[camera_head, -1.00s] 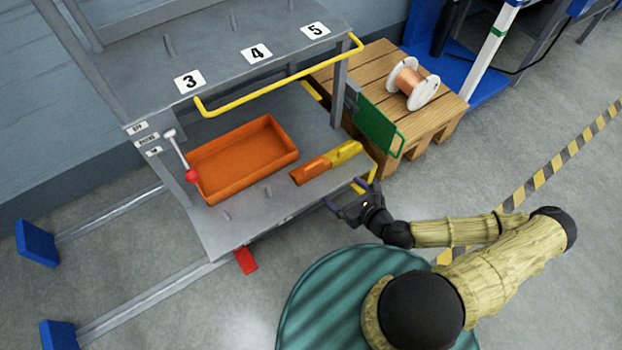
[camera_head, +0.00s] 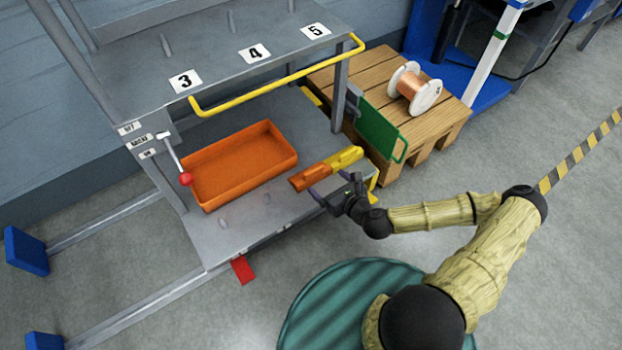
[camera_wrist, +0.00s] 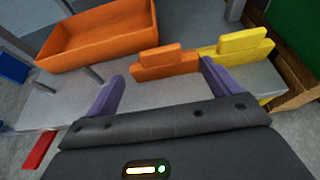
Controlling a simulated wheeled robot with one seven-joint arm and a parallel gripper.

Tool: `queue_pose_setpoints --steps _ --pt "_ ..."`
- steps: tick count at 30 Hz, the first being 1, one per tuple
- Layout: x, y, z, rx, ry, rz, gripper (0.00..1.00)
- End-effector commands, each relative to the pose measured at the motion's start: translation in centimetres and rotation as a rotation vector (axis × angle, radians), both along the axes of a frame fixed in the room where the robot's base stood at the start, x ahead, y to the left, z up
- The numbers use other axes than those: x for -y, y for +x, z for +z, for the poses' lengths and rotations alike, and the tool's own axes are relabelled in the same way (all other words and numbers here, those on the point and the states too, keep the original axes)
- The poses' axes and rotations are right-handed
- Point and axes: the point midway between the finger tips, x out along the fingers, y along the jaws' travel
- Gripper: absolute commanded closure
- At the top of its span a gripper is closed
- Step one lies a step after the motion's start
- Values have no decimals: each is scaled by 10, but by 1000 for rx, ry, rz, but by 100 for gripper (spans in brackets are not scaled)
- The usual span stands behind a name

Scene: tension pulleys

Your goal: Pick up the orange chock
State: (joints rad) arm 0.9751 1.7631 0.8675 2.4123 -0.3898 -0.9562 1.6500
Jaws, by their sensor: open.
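The orange chock (camera_head: 308,178) lies on the lower grey shelf, end to end with a yellow chock (camera_head: 346,157). In the wrist view the orange chock (camera_wrist: 165,62) is a block with a raised top part, just beyond my fingertips and roughly between them; the yellow chock (camera_wrist: 236,48) is to its right. My gripper (camera_head: 332,193) is at the front edge of the shelf, close to the orange chock. In the wrist view its purple fingers (camera_wrist: 162,85) are spread apart with nothing between them.
An orange tray (camera_head: 196,194) is on the shelf left of the chocks. A yellow rail (camera_head: 280,77) runs along the upper shelf above. A green panel (camera_head: 379,126) and a wooden pallet (camera_head: 440,123) with a copper spool (camera_head: 411,84) are at the right. Short pegs (camera_head: 266,198) stand on the shelf.

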Motion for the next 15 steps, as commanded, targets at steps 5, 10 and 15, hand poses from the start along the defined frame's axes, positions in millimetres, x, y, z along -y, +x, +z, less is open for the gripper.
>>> queue_pose_setpoints --steps 5,10,15 --pt "-16 23 -15 4 -2 2 11" --pt "-21 31 -16 1 1 0 11" --pt "-21 31 -15 0 0 0 11"
